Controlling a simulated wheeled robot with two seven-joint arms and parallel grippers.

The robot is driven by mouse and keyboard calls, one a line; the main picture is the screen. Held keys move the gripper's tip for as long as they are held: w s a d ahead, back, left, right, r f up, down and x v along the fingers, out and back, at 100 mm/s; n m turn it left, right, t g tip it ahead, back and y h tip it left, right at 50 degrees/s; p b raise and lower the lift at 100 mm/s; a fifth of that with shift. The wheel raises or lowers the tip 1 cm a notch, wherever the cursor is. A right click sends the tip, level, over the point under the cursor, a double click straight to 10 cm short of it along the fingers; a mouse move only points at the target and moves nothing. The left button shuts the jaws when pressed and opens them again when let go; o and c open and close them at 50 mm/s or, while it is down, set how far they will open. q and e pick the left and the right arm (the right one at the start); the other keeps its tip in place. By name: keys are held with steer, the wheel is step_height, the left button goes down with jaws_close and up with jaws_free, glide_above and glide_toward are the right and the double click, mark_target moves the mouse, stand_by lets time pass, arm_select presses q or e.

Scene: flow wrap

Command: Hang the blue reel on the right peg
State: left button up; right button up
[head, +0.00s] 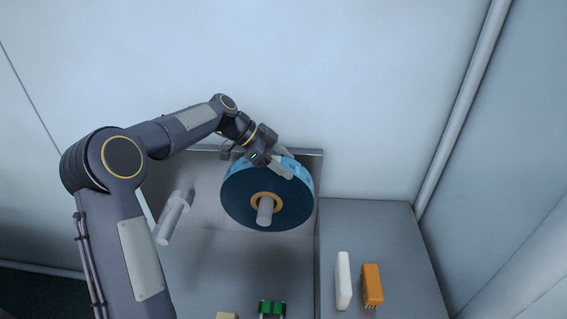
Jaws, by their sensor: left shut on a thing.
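The blue reel (238,203) shows in the head view with its dark blue face and its orange core ring toward me. Its upper rim is a lighter blue. The right peg (264,212), a grey cylinder, sticks out through the core, so the reel is around it. My left gripper (284,164) is at the reel's upper right rim and is shut on it. The left peg (172,217) is bare, to the left of the reel. Whether the core rests on the peg cannot be told. My right gripper is not in view.
A grey panel (208,169) stands behind the pegs. On the surface below are a green item (271,308) and a beige block (227,316). A white block (343,280) and an orange block (372,284) stand on the grey surface (380,225) at the right.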

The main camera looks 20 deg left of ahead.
arm_select(q)
steer(key=shift+w+r, duration=0.1)
steer(key=o, duration=1.3)
steer(key=shift+o, duration=0.3)
steer(key=v, duration=0.7)
steer(key=shift+a+r+b, duration=0.25)
steer(key=shift+a+b, duration=0.05)
steer(key=shift+b, duration=0.1)
step_height(320, 180, up, 7)
steer(key=p, duration=0.5)
